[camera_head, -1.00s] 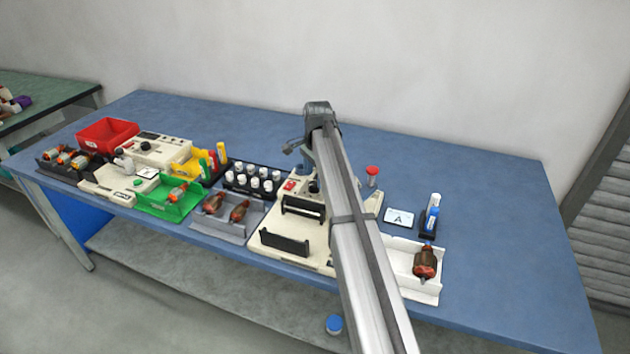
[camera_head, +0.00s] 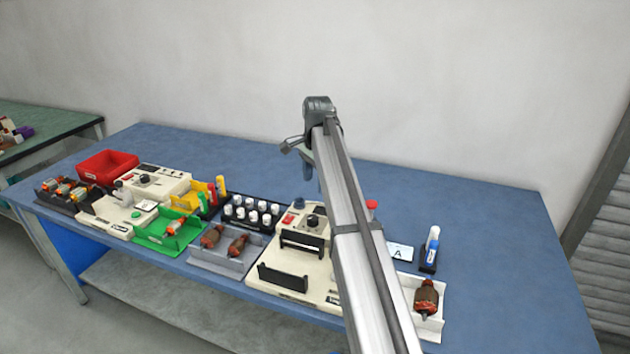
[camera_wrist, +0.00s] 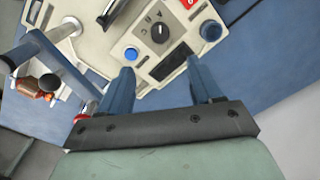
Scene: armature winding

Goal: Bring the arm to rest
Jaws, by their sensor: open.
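My gripper shows in the wrist view (camera_wrist: 160,92), its two blue-grey fingers apart with nothing between them. It hangs above the cream winding machine (camera_wrist: 100,40), over the end with a black knob (camera_wrist: 160,32) and a blue button (camera_wrist: 131,54). In the head view my arm reaches from the bottom edge to the wrist above the bench. There the gripper is mostly hidden behind the arm, with one finger (camera_head: 308,172) showing. The machine (camera_head: 285,285) stands below and is partly covered by the arm.
A white tray (camera_head: 437,322) with a wound armature (camera_head: 426,297) stands right of the machine, near a blue-white bottle (camera_head: 432,245). Left are a grey tray (camera_head: 225,262), a black rack of white-capped bottles (camera_head: 240,222), a green bin (camera_head: 150,238) and a red bin (camera_head: 108,165). The bench's back right is clear.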

